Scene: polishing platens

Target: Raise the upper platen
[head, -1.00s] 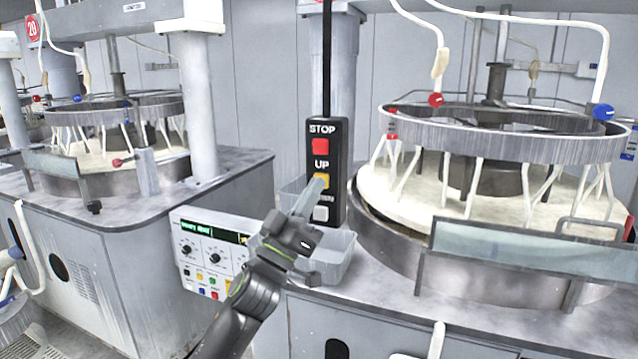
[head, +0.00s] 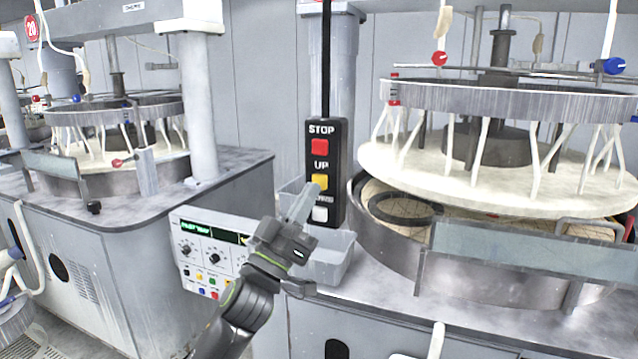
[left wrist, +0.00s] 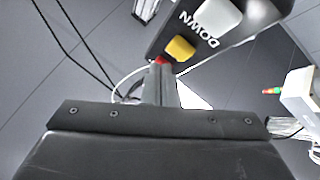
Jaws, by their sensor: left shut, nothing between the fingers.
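The control box (head: 326,215) hangs upright with a red STOP button (head: 319,147), a yellow UP button (head: 320,182) and a white button (head: 320,214) below it. The left wrist view shows the yellow button (left wrist: 180,48) and the white one (left wrist: 201,14) by the word DOWN. My left gripper (head: 309,192) is shut and empty, its tip just left of and below the yellow button; touching or apart is unclear. The upper platen (head: 455,178), a cream disc under a grey ring (head: 480,103), is raised above the lower platen (head: 460,219), with a gap between. My right gripper is not in view.
A clear plastic bin (head: 330,262) stands below the control box. A panel with a green display (head: 205,250) is left of my gripper. A clear guard (head: 520,254) fronts the right machine. A second machine (head: 110,180) stands at left.

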